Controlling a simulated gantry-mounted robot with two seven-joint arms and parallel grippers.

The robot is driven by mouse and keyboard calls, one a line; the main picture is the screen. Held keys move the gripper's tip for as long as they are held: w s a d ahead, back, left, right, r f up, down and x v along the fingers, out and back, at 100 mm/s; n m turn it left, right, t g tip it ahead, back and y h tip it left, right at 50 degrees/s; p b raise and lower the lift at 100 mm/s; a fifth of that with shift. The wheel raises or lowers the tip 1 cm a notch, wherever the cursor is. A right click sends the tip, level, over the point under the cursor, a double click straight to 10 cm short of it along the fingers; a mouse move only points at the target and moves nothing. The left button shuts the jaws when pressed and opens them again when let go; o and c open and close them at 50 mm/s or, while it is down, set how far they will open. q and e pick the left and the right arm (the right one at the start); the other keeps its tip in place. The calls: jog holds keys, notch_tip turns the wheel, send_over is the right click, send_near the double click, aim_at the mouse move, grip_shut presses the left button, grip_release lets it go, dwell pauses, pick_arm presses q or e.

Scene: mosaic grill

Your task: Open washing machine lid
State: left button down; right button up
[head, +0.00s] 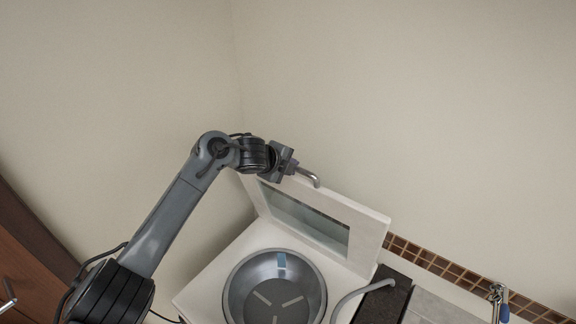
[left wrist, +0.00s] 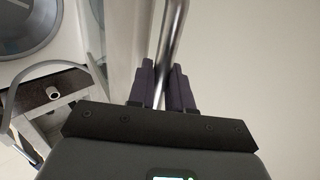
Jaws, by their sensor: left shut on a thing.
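The washing machine (head: 206,288) is white, with a round grey metal drum (head: 275,290) showing from above. Its lid (head: 366,226), white with a glass window, stands raised at the back of the machine. A curved metal handle (head: 312,177) sits at the lid's upper edge. My left gripper (head: 292,168) is at this handle. In the left wrist view its dark fingers (left wrist: 160,85) are shut around the metal bar (left wrist: 170,45). Part of the drum (left wrist: 22,25) shows at the upper left there. My right gripper is in neither view.
A dark countertop (head: 384,296) and a grey hose (head: 350,296) are right of the machine. A tiled strip (head: 440,267) runs along the wall, with a faucet (head: 497,292) at the lower right. A brown wooden cabinet (head: 25,265) stands at the left.

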pick_arm(q)
jog(key=shift+s+a+f, duration=0.1)
jog(key=shift+a+f, duration=0.1)
jog(key=shift+f, duration=0.6)
jog(key=c, duration=1.1)
grip_release()
jog(key=shift+s, duration=0.1)
jog(key=shift+r, duration=0.2)
jog(key=b+v, duration=0.3)
jog(key=v, duration=0.7)
jog(key=shift+s+r, duration=0.15)
jog(key=shift+r, duration=0.3)
jog(key=shift+f, duration=0.1)
